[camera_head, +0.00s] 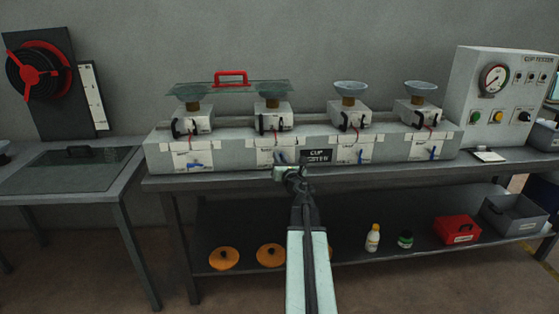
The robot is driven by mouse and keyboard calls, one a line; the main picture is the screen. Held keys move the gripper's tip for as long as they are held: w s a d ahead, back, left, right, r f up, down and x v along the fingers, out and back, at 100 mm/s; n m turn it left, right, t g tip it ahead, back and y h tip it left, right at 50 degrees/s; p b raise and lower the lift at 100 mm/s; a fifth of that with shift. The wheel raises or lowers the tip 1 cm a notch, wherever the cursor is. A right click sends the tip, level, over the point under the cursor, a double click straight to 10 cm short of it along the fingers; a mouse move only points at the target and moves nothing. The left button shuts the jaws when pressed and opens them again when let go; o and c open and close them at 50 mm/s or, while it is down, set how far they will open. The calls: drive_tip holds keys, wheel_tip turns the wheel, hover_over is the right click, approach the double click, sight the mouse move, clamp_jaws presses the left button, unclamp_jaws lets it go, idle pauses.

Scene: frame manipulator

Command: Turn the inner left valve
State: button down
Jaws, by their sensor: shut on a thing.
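A long grey cup tester bench unit (220,155) has four stations in a row, each with a valve on its front face. The inner left valve, at the second station from the left, is mostly hidden behind my gripper (282,161). My gripper is at the front of that station, shut on the valve handle. The blue handles of the outer left valve (195,165), the inner right valve (358,156) and the outer right valve (434,153) are in plain view. The exact angle of the gripped handle cannot be made out.
A glass plate with a red handle (231,78) spans the two left cups. A control box with a gauge (494,80) stands at the right. Orange discs (224,258), bottles and a red box (457,230) sit on the lower shelf. A side table (70,170) is at left.

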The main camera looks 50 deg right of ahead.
drive_tip(key=m, duration=0.1)
drive_tip(key=m+b, duration=0.1)
drive_tip(key=m, duration=0.1)
drive_tip(key=m+b, duration=0.1)
drive_tip(key=shift+s+d+f+m+h, duration=0.2)
drive_tip(key=shift+f+m+h, duration=0.1)
drive_tip(key=shift+m+h, duration=0.1)
drive_tip(key=m, duration=0.2)
drive_tip(key=m+h+b, duration=0.1)
drive_tip(key=m, duration=0.1)
drive_tip(key=shift+s+d+f+t, duration=0.15)
drive_tip(key=shift+t, duration=0.15)
drive_tip(key=m, duration=0.1)
drive_tip(key=m+h+b, duration=0.1)
drive_tip(key=m, duration=0.3)
drive_tip(key=shift+s+d+f, duration=0.1)
drive_tip(key=shift+f, duration=0.15)
drive_tip(key=shift+f+m+g+h+b, duration=0.15)
drive_tip(key=shift+m+g+h+b, duration=0.4)
drive_tip(key=shift+m, duration=1.85)
drive_tip(key=c, duration=1.7)
unclamp_jaws()
